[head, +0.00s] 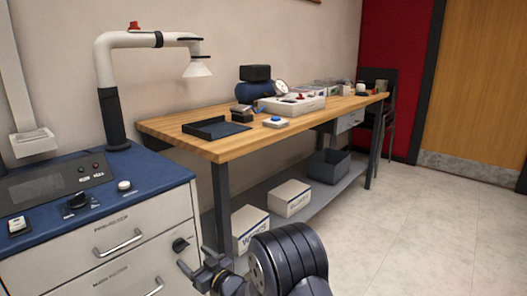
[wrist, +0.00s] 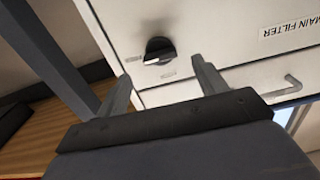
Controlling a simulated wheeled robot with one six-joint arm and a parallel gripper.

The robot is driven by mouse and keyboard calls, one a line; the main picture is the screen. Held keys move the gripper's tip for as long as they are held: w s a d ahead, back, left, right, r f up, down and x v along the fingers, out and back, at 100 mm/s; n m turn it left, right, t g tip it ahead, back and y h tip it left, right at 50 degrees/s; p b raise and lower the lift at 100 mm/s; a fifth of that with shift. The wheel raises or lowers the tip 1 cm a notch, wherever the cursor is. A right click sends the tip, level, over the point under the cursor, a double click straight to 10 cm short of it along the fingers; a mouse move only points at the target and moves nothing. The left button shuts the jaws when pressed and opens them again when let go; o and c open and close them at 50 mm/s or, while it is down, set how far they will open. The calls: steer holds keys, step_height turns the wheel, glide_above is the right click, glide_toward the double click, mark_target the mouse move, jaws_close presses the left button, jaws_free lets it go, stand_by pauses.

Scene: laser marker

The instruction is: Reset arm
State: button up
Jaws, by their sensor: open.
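My gripper (head: 207,278) is at the bottom of the head view, in front of the right side of the blue-topped cabinet (head: 95,250). In the wrist view, the two fingers of my gripper (wrist: 162,75) are spread apart with nothing between them. A black rotary knob (wrist: 159,51) with a white mark is on the cabinet's pale front, beyond the fingertips and apart from them. The knob also shows in the head view (head: 180,245), just above my gripper. My arm is folded low at the bottom centre of the head view.
A wooden workbench (head: 170,127) stands right of the cabinet, with a black tray (head: 217,128) and several devices on it. White boxes (head: 290,197) and a grey bin (head: 329,168) sit on its lower shelf. Drawer handles (head: 119,242) stick out from the cabinet. The floor (head: 430,230) at right is clear.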

mark_target(184, 249)
steer(key=shift+b+x, duration=0.55)
steer(key=shift+x, duration=2.25)
steer(key=shift+d, duration=0.1)
